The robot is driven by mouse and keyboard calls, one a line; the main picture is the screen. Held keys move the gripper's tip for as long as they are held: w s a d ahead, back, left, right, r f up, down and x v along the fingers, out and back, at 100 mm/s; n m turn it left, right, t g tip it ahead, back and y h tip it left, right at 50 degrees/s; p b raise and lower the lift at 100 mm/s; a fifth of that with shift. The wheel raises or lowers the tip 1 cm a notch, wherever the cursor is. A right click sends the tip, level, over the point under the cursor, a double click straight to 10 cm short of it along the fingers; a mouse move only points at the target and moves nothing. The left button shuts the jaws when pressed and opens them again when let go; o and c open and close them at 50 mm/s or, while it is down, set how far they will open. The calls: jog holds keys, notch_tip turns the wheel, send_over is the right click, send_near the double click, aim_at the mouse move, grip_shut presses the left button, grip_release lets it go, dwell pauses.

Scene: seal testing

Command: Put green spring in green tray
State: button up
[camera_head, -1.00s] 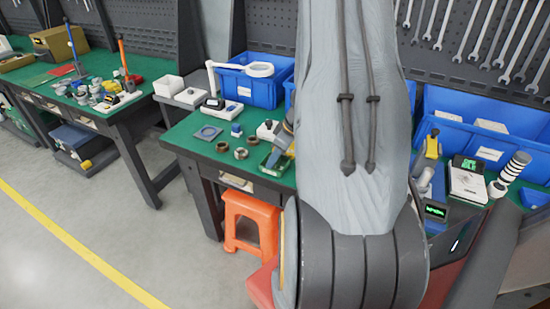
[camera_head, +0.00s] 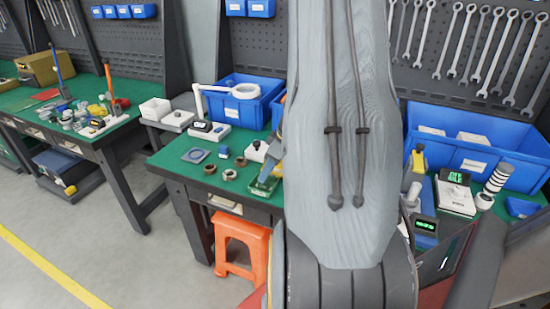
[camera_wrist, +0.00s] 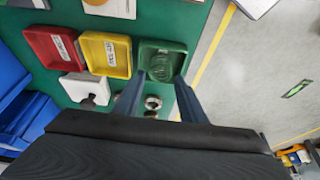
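The green tray (camera_wrist: 176,49) lies on the green bench top in the wrist view, right of the yellow tray. A pale green coiled thing, which looks like the green spring (camera_wrist: 160,66), lies inside it. My gripper (camera_wrist: 158,80) is open, with its two blue-grey fingers apart and their tips around the near part of the tray in the picture. Nothing shows clamped between them. I cannot tell how high the tips are above the tray. In the head view the green tray (camera_head: 263,187) shows at the bench's front edge, partly hidden by my arm.
A yellow tray (camera_wrist: 119,70), a red tray (camera_wrist: 37,63) and a white block with a dark knob (camera_wrist: 77,87) lie to the left. Metal rings (camera_head: 229,174) lie on the bench. Blue bins (camera_head: 246,108) stand behind. An orange stool (camera_head: 240,240) stands below the front edge.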

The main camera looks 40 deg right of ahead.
jog(key=a+v, duration=0.1)
jog(key=v, duration=0.6)
jog(key=shift+d+b, duration=0.3)
jog(key=shift+d, duration=0.1)
jog(key=s+a+r+m+g+h, duration=0.1)
jog(key=s+a+r+m, duration=0.1)
jog(key=a, duration=1.3)
jog(key=s+a+r+m+g, duration=0.1)
jog(key=s+a+r+m, duration=0.1)
jog(key=a, duration=1.3)
jog(key=shift+s+g+h, duration=0.4)
jog(key=shift+s, duration=0.2)
jog(key=shift+c, duration=0.9)
